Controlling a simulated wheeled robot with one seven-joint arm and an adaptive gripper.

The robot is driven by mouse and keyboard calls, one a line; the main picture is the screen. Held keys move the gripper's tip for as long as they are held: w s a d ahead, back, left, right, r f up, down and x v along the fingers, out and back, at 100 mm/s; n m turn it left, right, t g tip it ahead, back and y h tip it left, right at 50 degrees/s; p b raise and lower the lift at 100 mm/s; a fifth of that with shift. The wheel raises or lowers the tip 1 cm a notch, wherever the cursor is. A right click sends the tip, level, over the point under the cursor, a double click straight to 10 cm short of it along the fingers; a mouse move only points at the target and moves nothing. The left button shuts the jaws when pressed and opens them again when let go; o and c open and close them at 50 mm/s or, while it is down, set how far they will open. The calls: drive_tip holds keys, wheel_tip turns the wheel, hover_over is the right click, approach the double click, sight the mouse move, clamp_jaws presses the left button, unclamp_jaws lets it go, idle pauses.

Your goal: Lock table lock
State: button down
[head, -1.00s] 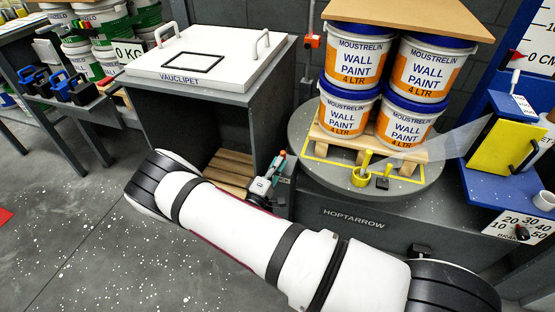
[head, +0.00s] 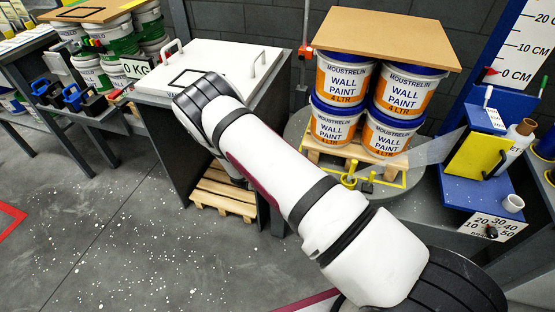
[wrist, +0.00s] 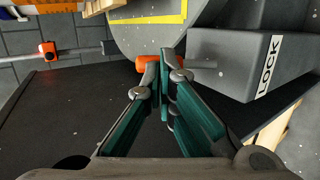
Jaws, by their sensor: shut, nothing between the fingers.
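The turntable (wrist: 140,36) shows its grey round edge at the top of the wrist view; it also shows in the head view (head: 298,125) under the loaded pallet. A grey box marked LOCK (wrist: 228,60) sits beside it. A grey rod (wrist: 202,64) with an orange end (wrist: 146,66) sticks out of the box to the left. My gripper (wrist: 164,66) has teal fingers, shut and empty, with the tips at the rod beside the orange end. I cannot tell whether they touch. In the head view my arm hides the gripper and the lock.
Paint pails (head: 391,133) stand stacked on a pallet, with a brown board (head: 388,38) on top. A white-topped cabinet (head: 225,62) with a wooden pallet (head: 224,194) below is left of the turntable. A blue stand (head: 482,190) is at right. Floor at left is clear.

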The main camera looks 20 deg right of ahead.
drive_tip(key=shift+w+d, duration=0.2)
drive_tip(key=shift+f, duration=0.1)
idle(0.5)
